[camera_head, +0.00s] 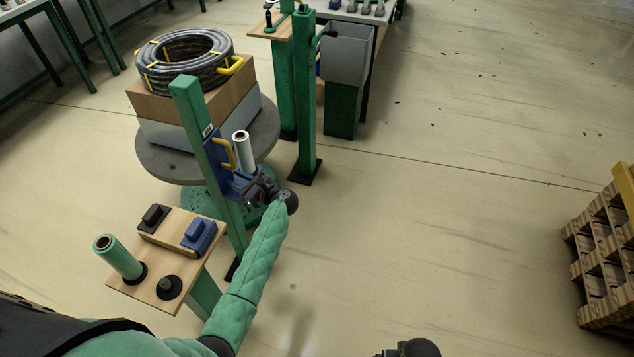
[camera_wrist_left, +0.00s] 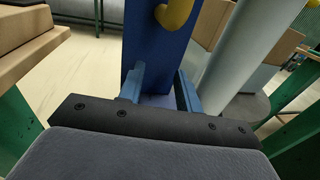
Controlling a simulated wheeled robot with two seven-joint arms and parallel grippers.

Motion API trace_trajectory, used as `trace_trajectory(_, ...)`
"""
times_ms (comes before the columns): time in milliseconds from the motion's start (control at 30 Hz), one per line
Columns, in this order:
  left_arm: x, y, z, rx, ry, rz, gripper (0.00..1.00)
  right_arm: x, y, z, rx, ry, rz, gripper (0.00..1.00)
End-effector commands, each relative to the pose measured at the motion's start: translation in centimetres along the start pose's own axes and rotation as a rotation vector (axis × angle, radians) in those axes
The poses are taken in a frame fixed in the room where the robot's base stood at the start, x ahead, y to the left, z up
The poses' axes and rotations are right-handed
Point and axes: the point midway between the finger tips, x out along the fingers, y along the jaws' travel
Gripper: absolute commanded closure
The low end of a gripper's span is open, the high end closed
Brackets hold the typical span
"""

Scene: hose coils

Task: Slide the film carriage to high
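The film carriage (camera_head: 217,160) is a blue plate with a yellow handle (camera_head: 223,152) and a white film roll (camera_head: 244,152). It sits on a green mast (camera_head: 195,115), below the mast's top. My left gripper (camera_head: 246,188) is at the carriage's lower part, below the handle. In the left wrist view, the fingers of my left gripper (camera_wrist_left: 160,90) stand apart on either side of the blue plate's lower end (camera_wrist_left: 158,45); whether they touch it I cannot tell. The handle shows above them (camera_wrist_left: 174,12). A dark part of my right arm shows at the bottom edge; its fingers are not clear.
A round table (camera_head: 165,165) behind the mast holds boxes and a hose coil (camera_head: 185,55). A small wooden shelf (camera_head: 135,287) in front carries a green roll (camera_head: 118,258) and blocks. Another green post (camera_head: 305,110) stands right. Open floor lies further right, before pallets (camera_head: 605,240).

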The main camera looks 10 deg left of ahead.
Motion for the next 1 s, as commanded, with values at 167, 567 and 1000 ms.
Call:
trace_trajectory(167,-0.7,0.3,-0.9,0.001,-0.002,0.002,0.66,0.0,0.0,0.0,0.0,0.0,0.0,0.0)
trace_trajectory(567,-5.6,0.3,-1.0,0.002,0.0,0.003,0.66,2.1,0.1,0.3,0.0,0.0,0.0,0.0)
trace_trajectory(1000,-8.2,-3.4,0.7,0.248,-0.101,-0.184,0.66,2.7,0.2,0.4,0.0,0.0,0.0,0.0)
